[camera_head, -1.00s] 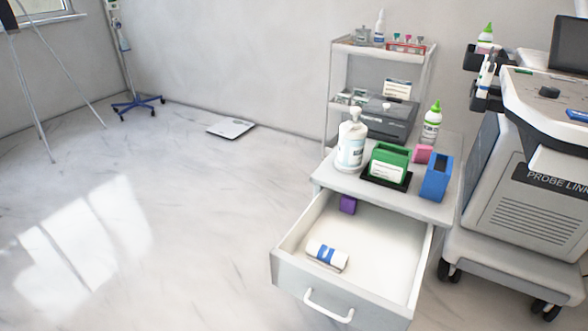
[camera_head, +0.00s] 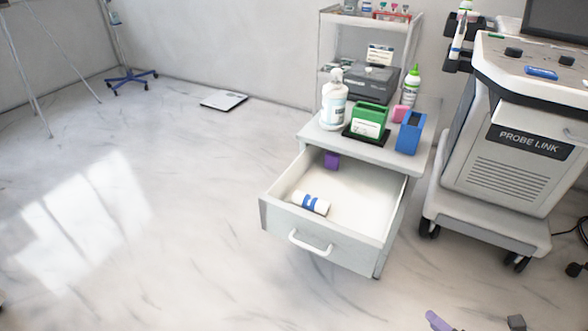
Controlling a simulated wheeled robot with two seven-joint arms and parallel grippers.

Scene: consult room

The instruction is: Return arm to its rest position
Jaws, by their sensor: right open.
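My right gripper (camera_head: 477,321) just enters at the bottom right edge. Its two finger ends, one purple and one dark grey, stand wide apart with only floor visible between them, so it is open and empty. The rest of that arm is cut off by the frame. It is in front of and to the right of the open drawer (camera_head: 285,218), not touching it in the picture. My left gripper cannot be made out.
The drawer holds a white and blue roll (camera_head: 311,203) and a purple block (camera_head: 332,160). On the cabinet top (camera_head: 376,152) stand a pump bottle (camera_head: 334,108), a green box (camera_head: 369,121) and a blue holder (camera_head: 410,133). An ultrasound cart (camera_head: 510,170) stands right.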

